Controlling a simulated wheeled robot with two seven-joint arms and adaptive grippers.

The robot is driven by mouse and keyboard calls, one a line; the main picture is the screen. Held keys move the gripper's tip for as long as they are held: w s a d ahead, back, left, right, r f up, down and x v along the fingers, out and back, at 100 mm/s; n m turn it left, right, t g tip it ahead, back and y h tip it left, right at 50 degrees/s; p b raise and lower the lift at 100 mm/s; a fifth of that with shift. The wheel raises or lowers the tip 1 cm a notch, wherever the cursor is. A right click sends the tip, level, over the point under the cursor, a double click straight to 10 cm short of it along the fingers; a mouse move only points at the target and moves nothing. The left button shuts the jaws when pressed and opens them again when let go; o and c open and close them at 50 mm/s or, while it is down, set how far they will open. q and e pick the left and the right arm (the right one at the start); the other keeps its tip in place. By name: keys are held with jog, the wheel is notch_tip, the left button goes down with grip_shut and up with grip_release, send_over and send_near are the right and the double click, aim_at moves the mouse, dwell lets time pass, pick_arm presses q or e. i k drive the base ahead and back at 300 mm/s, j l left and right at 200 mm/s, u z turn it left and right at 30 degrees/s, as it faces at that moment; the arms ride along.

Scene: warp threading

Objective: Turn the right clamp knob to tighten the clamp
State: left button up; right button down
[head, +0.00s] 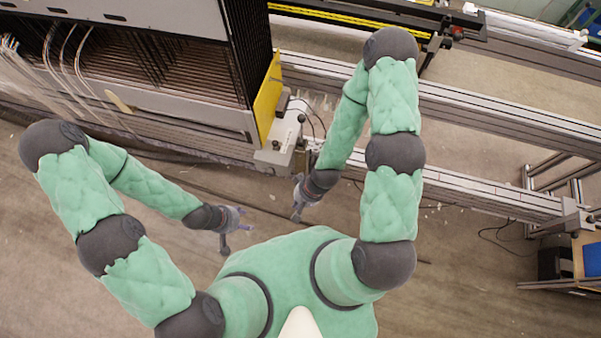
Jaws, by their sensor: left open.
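My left gripper (235,238) hangs over the floor, left of centre, in the head view. It is open with nothing in its fingers. My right gripper (297,204) is right of it and higher in the picture, close to a pale grey machine block (283,138) at the end of the frame. Its fingers are small and seen from above, so I cannot tell whether they are open or shut. I cannot make out the right clamp or its knob; my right forearm covers part of the area beside the block.
A dark rack of threads and slats (150,65) fills the upper left, with a yellow end plate (267,97). Long metal rails (490,195) run to the right. The floor (110,295) near me is clear.

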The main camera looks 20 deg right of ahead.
aim_at(269, 172)
jog(key=z, duration=0.1)
jog(key=k+j, duration=0.1)
jog(key=j, duration=0.35)
jog(key=k+j, duration=0.15)
jog(key=j, duration=0.3)
jog(key=k+j, duration=0.1)
jog(key=j, duration=0.35)
jog(key=k+j, duration=0.1)
jog(key=j, duration=0.4)
